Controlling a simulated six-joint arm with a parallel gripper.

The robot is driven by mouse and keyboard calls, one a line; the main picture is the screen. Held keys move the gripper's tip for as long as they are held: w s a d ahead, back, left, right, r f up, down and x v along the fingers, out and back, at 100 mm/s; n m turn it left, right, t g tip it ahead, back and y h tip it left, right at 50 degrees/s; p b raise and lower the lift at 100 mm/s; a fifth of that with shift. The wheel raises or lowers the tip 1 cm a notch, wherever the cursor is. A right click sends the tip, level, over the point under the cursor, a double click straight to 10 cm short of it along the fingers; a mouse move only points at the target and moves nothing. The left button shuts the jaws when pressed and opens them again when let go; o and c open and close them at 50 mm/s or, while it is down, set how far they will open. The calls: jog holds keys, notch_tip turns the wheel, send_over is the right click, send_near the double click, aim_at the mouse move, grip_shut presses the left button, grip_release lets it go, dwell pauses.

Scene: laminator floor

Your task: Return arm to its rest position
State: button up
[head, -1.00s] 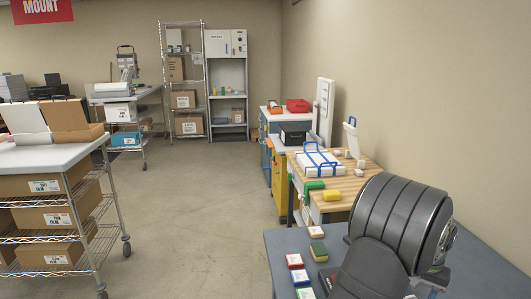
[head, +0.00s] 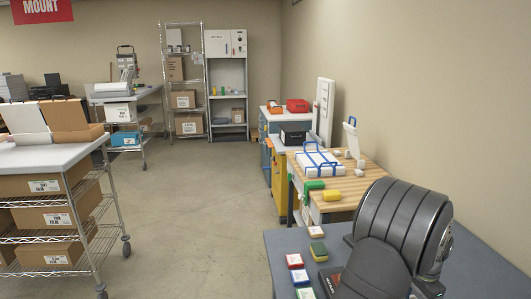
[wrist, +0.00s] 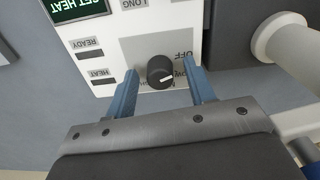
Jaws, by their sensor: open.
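In the wrist view, my gripper (wrist: 161,80) is open. Its two blue fingers lie to either side of a round black knob (wrist: 159,68), with a gap visible on both sides. The knob is on a white control panel (wrist: 110,40) whose lettering appears upside down. A white mark on the knob points to the right in the picture. My gripper is outside the head view, where a dark ribbed part of my arm fills the lower right.
Beside the panel, a pale roller end (wrist: 280,38) shows in the wrist view. In the head view, several small coloured blocks lie on the grey table (head: 285,240). A wooden-topped bench (head: 350,185) stands beyond. The floor (head: 205,200) at centre is clear.

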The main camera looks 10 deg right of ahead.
jog(key=shift+m, duration=1.2)
jog(key=shift+r, duration=1.75)
jog(key=shift+f, duration=0.1)
notch_tip(320, 180, down, 3)
jog(key=shift+f, duration=0.1)
jog(key=shift+f+n, duration=0.1)
jog(key=shift+n, duration=0.2)
jog(key=n, duration=0.4)
jog(key=shift+n, duration=1.6)
